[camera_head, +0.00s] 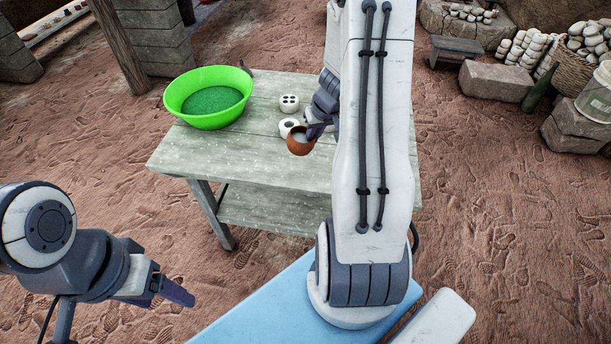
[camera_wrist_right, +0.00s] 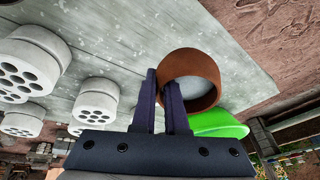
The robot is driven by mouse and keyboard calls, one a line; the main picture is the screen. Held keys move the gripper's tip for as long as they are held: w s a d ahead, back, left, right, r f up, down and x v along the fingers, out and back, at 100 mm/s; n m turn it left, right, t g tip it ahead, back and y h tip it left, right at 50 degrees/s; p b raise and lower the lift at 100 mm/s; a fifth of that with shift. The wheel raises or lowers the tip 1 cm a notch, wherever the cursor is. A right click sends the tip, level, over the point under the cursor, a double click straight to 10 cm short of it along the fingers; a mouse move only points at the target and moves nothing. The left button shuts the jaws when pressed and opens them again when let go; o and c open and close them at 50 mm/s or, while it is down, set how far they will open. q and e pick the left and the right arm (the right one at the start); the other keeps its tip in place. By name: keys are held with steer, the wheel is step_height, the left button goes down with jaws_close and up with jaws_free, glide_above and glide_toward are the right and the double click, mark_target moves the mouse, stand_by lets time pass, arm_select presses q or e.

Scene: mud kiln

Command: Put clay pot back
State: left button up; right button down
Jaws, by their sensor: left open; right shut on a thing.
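The brown clay pot (camera_head: 301,146) is at the tip of my right gripper (camera_head: 318,131) in the head view, over the wooden table (camera_head: 270,182). In the right wrist view the round pot (camera_wrist_right: 207,98) has its opening toward the camera, with a pale inside. The fingers of my right gripper (camera_wrist_right: 163,78) are shut on its rim. I cannot tell whether the pot touches the table. My left gripper (camera_head: 172,290) is open and empty, low at the left, away from the table.
A green basin (camera_head: 209,97) stands at the table's back left. Two white pieces with holes (camera_head: 289,103) (camera_head: 288,125) are near the pot; several show in the right wrist view (camera_wrist_right: 97,98). My right arm hides the table's right part. The table's front left is clear.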

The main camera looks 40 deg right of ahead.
steer(key=s+d+r+m+h+b, duration=0.1)
steer(key=s+d+m, duration=0.1)
steer(key=s+d, duration=0.7)
steer(key=w+a+f+n+b, duration=0.1)
steer(key=w+a+f, duration=0.1)
steer(key=w+a+f+n+g+b, duration=0.1)
steer(key=w+a+f+n, duration=0.1)
steer(key=w+a, duration=0.1)
steer(key=w+a+f+n+b, duration=0.1)
steer(key=w+a+f, duration=0.1)
steer(key=w+a, duration=0.1)
steer(key=shift+w+f+b, duration=0.1)
steer(key=shift+f+b, duration=0.1)
steer(key=shift+b, duration=0.15)
steer(key=shift+s+b+x, duration=0.2)
steer(key=shift+b+x, duration=0.1)
steer(key=shift+x, duration=0.7)
steer(key=shift+s+b+x, duration=0.25)
steer(key=shift+x, duration=0.8)
steer(key=shift+a+f, duration=0.2)
steer(key=shift+f, duration=0.15)
steer(key=c, duration=0.9)
jaws_free()
steer(key=shift+c, duration=0.2)
